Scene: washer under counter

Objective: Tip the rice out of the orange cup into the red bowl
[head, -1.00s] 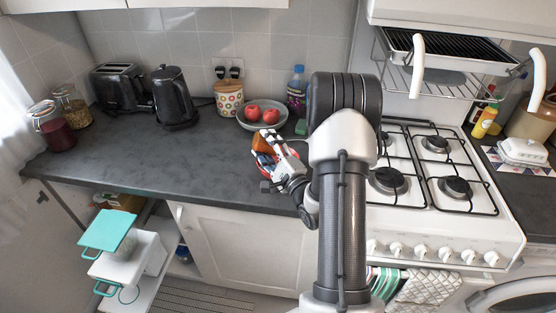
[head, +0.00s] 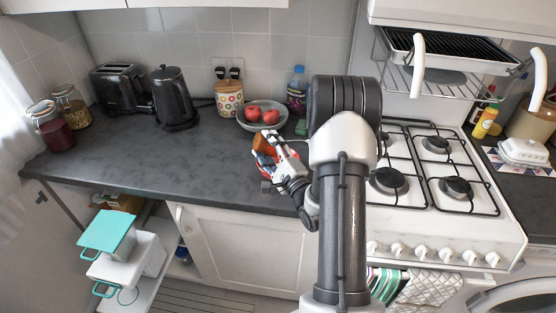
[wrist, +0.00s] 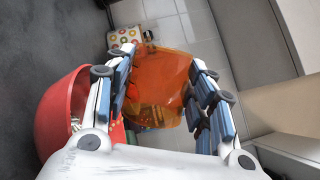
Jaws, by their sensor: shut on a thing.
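The orange cup (wrist: 160,82) is see-through and sits between the fingers of my gripper (wrist: 160,95) in the wrist view. My gripper is shut on it and holds it tilted. In the head view the cup (head: 259,143) shows only in part behind my gripper (head: 270,152). The red bowl (wrist: 72,105) is beside and under my gripper at the left of the wrist view. A few pale grains show inside the bowl, which is partly hidden by a finger. In the head view my gripper hides most of the bowl.
A grey bowl with red apples (head: 262,116) stands behind my gripper, beside a dotted canister (head: 229,98) and a bottle (head: 297,88). A kettle (head: 174,98) and toaster (head: 120,88) are further left. The gas hob (head: 436,165) is at right. The counter's left middle is clear.

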